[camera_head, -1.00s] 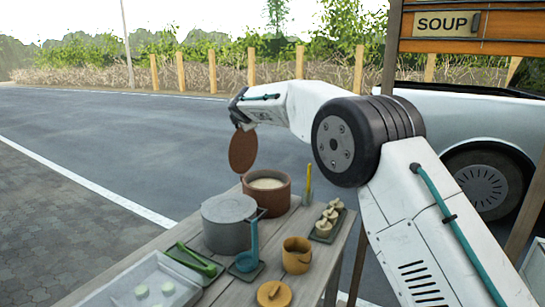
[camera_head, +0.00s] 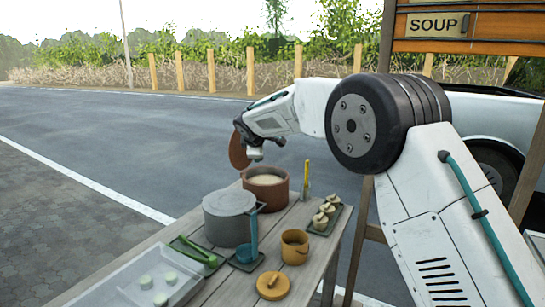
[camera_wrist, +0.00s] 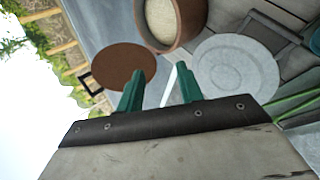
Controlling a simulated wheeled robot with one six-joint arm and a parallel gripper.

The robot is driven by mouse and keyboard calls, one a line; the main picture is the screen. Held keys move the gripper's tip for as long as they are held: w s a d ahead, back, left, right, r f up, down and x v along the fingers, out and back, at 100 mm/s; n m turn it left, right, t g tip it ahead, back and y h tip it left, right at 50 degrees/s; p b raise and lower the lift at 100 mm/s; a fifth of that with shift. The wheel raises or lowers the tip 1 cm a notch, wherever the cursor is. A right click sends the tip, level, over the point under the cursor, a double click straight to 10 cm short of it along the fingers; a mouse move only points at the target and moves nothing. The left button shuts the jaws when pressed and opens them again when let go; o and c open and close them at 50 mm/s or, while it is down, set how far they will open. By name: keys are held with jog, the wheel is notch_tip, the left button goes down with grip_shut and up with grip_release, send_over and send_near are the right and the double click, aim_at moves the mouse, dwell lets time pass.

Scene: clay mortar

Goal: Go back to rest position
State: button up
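My gripper (camera_head: 256,156) hangs in the air, above and left of the clay pot (camera_head: 267,188).
The wooden table (camera_head: 320,245) holds a grey lidded pot (camera_head: 228,218), a yellow pot (camera_head: 295,247), a yellow lid (camera_head: 272,286), a tray of pale pieces (camera_head: 324,218) and a white tray (camera_head: 125,285). A wooden post stands right of the table. Open road lies beyond.

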jog(key=s+d+m+g+h, duration=0.1)
jog(key=s+d+m+g, duration=0.3)
jog(key=s+d, duration=0.75)
jog(key=s+d+m+g+h, duration=0.15)
jog(key=s+d+m, duration=0.55)
jog(key=s, duration=0.7)
jog(key=s+d+m, duration=0.2)
jog(key=s+d, duration=0.2)
jog(key=s, duration=0.8)
jog(key=s+d+m+g+y, duration=0.1)
jog(key=s+d, duration=0.4)
jog(key=s, duration=0.7)
jog(key=s+d+m+g+y, duration=0.1)
jog(key=s+d+m, duration=0.3)
jog(key=s, duration=0.8)
jog(key=shift+d+f, duration=0.2)
jog(key=shift+d, duration=0.05)
